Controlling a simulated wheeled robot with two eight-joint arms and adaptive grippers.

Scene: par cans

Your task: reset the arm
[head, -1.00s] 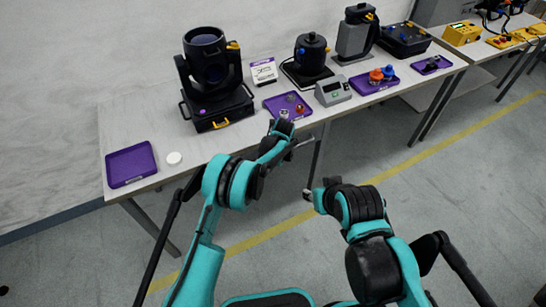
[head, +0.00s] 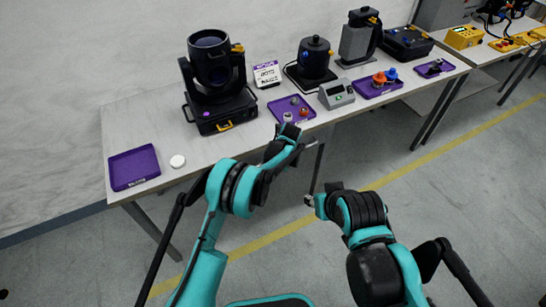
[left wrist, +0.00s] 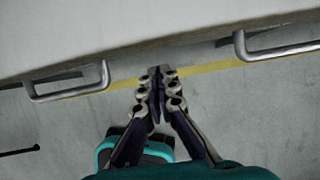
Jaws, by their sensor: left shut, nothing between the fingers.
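My left arm reaches from the lower left toward the table's front edge in the head view, with its gripper (head: 302,146) at the edge, partly hidden by the arm's wrist. In the left wrist view the left gripper (left wrist: 158,72) is shut with nothing between its fingers, below the table edge and above the floor. My right arm is folded in the lower right of the head view. The right gripper (head: 309,199) is only a small tip in front of the table, and its fingers are too small to tell.
Open floor lies in front.

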